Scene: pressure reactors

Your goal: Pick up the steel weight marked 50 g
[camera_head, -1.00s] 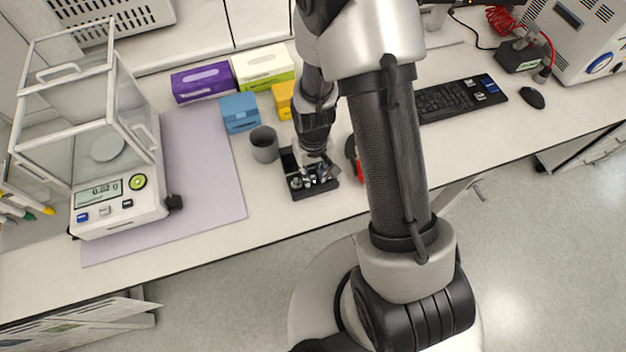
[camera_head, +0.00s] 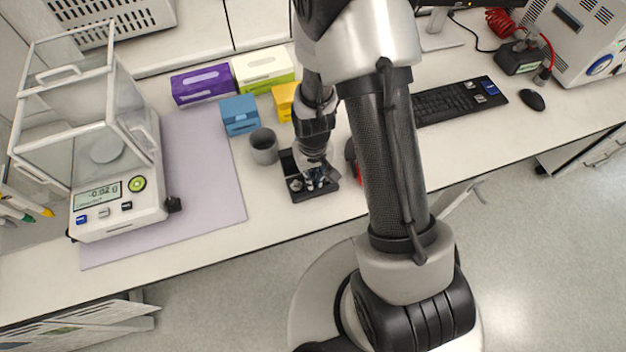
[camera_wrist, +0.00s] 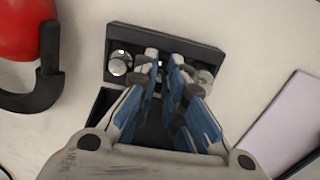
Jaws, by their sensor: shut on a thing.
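The black weight box (camera_head: 297,194) lies on the bench, its lid side and tray showing in the wrist view (camera_wrist: 112,47). My gripper (camera_head: 318,180) points down into it. In the wrist view my gripper's blue-lined fingers (camera_wrist: 165,66) are closed in over the tray, on a steel weight that they largely hide. A shiny steel weight (camera_wrist: 120,64) stands in the tray left of the fingers, and another steel weight (camera_wrist: 206,76) shows to the right. No mark can be read, so I cannot tell which weight is 50 g.
A grey cup (camera_head: 264,147) stands just left of the box. A red object (camera_wrist: 22,28) with a black handle is close to the box. Coloured cartons (camera_head: 240,115) stand behind.

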